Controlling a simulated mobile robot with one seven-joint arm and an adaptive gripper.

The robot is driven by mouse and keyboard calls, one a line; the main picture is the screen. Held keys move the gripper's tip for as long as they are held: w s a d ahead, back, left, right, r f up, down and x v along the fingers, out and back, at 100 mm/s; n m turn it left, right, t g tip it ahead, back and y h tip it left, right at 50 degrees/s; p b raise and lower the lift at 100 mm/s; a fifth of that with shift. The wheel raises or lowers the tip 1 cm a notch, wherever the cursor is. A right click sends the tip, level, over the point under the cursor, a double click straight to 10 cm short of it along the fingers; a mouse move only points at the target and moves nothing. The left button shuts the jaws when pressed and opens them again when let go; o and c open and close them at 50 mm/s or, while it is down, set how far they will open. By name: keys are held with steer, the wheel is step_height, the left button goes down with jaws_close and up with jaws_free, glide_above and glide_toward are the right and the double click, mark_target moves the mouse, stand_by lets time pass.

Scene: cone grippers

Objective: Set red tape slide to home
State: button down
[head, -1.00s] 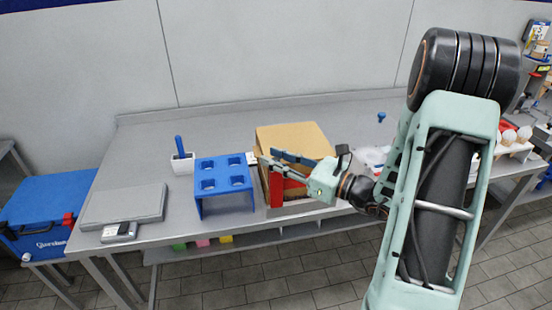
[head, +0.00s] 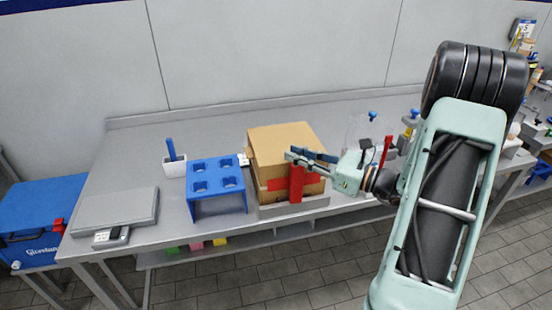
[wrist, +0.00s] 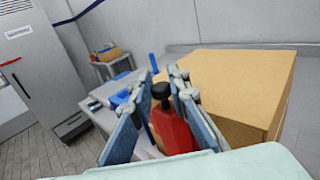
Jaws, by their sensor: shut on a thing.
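The red tape slide (head: 296,183) stands upright at the front face of a cardboard box (head: 283,138), a little right of the middle of that face. A red band (head: 275,184) crosses the box front at its level. My gripper (head: 293,155) reaches in from the right and is shut on the slide's upper part. In the wrist view, the red slide (wrist: 172,128) with a black knob (wrist: 161,92) sits between my two fingers (wrist: 166,84). The box (wrist: 228,88) is just to the right. The exact contact of the fingers is partly hidden.
A grey tray-like base (head: 310,205) lies under the box at the table's front edge. Bottles and clear items crowd the right.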

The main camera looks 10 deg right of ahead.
steer(key=d, duration=0.8)
steer(key=shift+d, duration=0.25)
steer(key=c, duration=1.8)
jaws_free()
steer(key=shift+d, duration=0.2)
steer(key=shift+c, duration=0.2)
steer(key=shift+a, duration=0.15)
steer(key=v, duration=1.2)
